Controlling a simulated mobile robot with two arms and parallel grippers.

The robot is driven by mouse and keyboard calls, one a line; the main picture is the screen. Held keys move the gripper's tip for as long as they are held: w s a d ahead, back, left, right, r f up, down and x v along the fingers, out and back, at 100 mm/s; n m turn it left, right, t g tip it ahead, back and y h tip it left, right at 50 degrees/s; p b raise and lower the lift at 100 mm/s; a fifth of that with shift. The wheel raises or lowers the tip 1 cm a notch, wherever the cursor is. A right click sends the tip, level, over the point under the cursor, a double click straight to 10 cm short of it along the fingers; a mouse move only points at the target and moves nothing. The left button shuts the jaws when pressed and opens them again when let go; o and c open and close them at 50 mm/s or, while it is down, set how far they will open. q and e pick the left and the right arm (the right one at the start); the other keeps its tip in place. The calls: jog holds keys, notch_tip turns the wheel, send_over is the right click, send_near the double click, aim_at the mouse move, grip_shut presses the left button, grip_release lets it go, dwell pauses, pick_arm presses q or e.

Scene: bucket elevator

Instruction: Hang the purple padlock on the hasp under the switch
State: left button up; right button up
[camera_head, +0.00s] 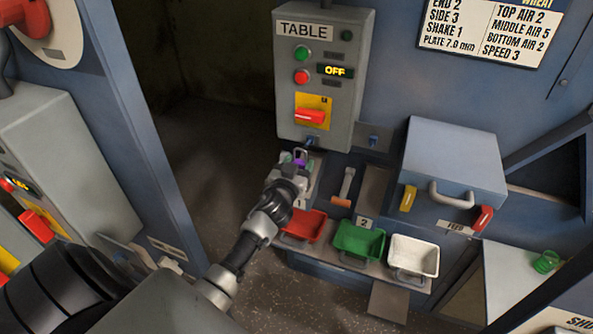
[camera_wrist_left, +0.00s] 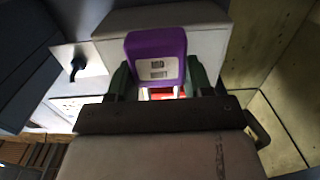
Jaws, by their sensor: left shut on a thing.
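The purple padlock (camera_head: 300,160) is held up in front of the grey TABLE switch box. Its shackle points up, close below the box's lower edge. My left gripper (camera_head: 297,164) is shut on it. In the left wrist view the padlock body (camera_wrist_left: 157,48) stands between the two dark fingers of the gripper (camera_wrist_left: 158,82). The red switch (camera_head: 310,116) sits on a yellow plate. The small blue hasp (camera_head: 312,141) is just under the box, above and slightly right of the padlock. I cannot tell whether shackle and hasp touch. My right gripper is not in view.
Red (camera_head: 303,226), green (camera_head: 360,243) and white (camera_head: 414,256) trays line the ledge below. An orange-handled tool (camera_head: 345,187) hangs right of the gripper. A grey feed box (camera_head: 452,165) with a handle juts out farther right. Dark open space lies left of the switch box.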

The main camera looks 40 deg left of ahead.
pick_arm(q)
jog(key=shift+x, duration=1.25)
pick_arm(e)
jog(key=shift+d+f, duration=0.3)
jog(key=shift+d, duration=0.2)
pick_arm(q)
jog(key=shift+r, duration=0.15)
jog(key=shift+b+x, duration=0.75)
jog(key=shift+x, duration=0.5)
jog(key=shift+w+a, duration=0.15)
jog(key=shift+w, duration=0.45)
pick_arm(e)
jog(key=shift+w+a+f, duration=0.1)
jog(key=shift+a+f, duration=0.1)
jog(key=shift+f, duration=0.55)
pick_arm(q)
jog(key=shift+f+b, duration=0.9)
jog(key=shift+b, duration=0.15)
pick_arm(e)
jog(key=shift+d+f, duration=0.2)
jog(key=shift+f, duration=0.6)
